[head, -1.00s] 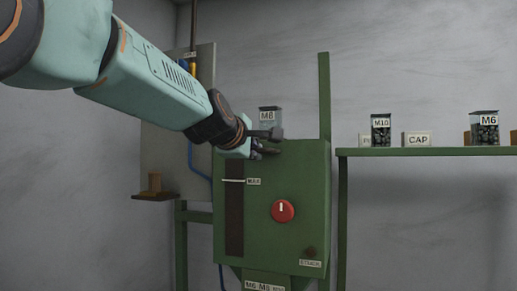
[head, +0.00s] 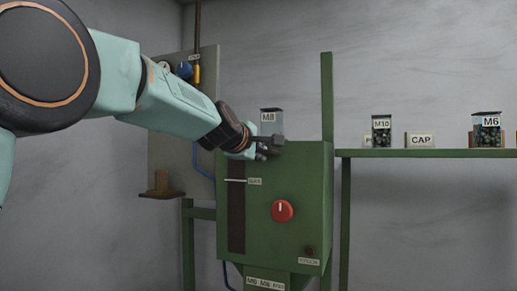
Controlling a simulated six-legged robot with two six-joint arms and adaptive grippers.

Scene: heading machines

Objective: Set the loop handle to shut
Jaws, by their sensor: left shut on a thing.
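My left gripper (head: 268,148) comes in from the left to the top edge of the green machine (head: 305,190), in front of the M8 jar (head: 271,122). It is shut on a small dark thing, mostly hidden by the fingers. I cannot tell whether this is the loop handle, and I make out no clear loop elsewhere. The machine's front has a red knob (head: 282,211) with a white mark pointing up and a dark vertical slot (head: 237,225) with a white pointer near its top. My right gripper is not in view.
A grey panel (head: 165,130) with a blue knob (head: 184,69) and a yellow pipe piece (head: 196,75) stands behind my left arm. A green shelf (head: 430,153) at the right holds the M10 jar (head: 381,135) and M6 jar (head: 487,132). A green post (head: 327,97) rises behind the machine.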

